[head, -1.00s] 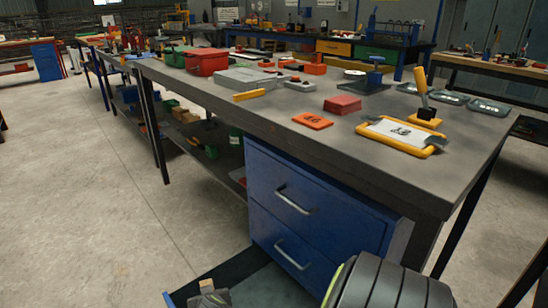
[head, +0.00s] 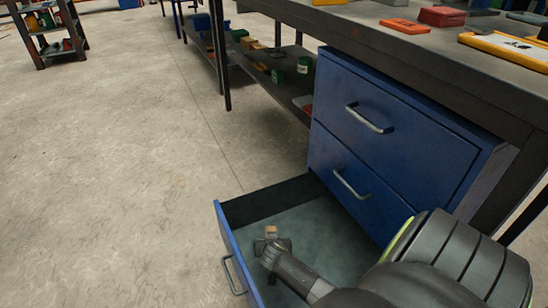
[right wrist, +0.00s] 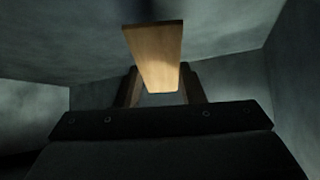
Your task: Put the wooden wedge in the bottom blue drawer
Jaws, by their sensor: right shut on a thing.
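The bottom blue drawer (head: 229,245) is pulled open below two shut drawers, and its grey floor shows. My right gripper (head: 270,240) reaches down into the open drawer. It is shut on the wooden wedge (head: 271,231), of which only a small tan end shows in the head view. In the right wrist view, the pale wedge (right wrist: 155,55) stands out between the fingers of the right gripper (right wrist: 158,88), with grey drawer walls around. I cannot tell whether the wedge touches the drawer floor. My left gripper is not in view.
The shut middle drawer (head: 350,190) and top drawer (head: 390,130) stand right behind the open one, under the workbench top (head: 370,28). An orange plate (head: 404,26) and a red block (head: 442,16) lie on the bench. The concrete floor at left is clear.

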